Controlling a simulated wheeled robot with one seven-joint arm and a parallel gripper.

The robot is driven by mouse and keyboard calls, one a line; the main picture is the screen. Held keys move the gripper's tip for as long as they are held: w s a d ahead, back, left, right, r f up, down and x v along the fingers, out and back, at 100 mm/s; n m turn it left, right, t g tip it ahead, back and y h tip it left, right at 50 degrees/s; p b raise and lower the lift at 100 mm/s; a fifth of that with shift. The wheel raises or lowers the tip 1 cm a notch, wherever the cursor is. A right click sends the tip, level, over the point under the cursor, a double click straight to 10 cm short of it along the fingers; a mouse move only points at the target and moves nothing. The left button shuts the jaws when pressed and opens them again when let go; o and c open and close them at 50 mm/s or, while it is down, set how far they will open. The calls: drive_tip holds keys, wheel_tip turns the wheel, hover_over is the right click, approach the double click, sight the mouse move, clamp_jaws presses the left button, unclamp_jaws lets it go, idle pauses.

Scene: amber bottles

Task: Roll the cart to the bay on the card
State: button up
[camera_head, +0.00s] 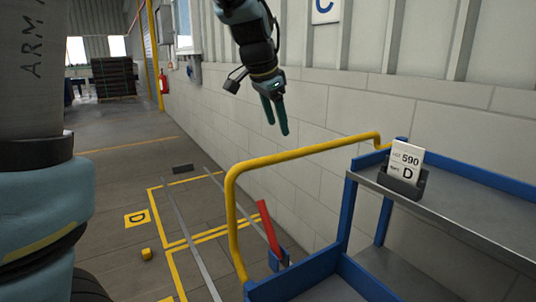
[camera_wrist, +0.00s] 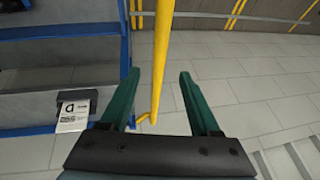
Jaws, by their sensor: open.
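The cart has a blue frame (camera_head: 345,215), grey shelves and a yellow push handle (camera_head: 300,153). A card (camera_head: 404,165) reading "590" and "D" stands in a dark holder on its top shelf; it also shows in the wrist view (camera_wrist: 74,115). The floor bay marked D has a yellow floor sign (camera_head: 137,218) beside its yellow outline. My gripper (camera_head: 275,118) is open and empty, above the handle and apart from it. In the wrist view the handle bar (camera_wrist: 162,60) runs between my open fingers (camera_wrist: 157,74).
A red lever (camera_head: 268,228) on a blue mount stands low beside the handle. Grey rails (camera_head: 180,225) cross the bay floor, with a dark block (camera_head: 182,169) near their far end. A block wall (camera_head: 300,115) runs along the right.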

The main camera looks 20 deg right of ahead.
sight(285, 153)
drive_tip(key=p+x, duration=0.1)
drive_tip(key=x, duration=0.9)
drive_tip(key=shift+w+f, duration=0.1)
drive_tip(key=shift+f, duration=0.15)
drive_tip(key=shift+c, duration=0.3)
clamp_jaws()
idle(0.7)
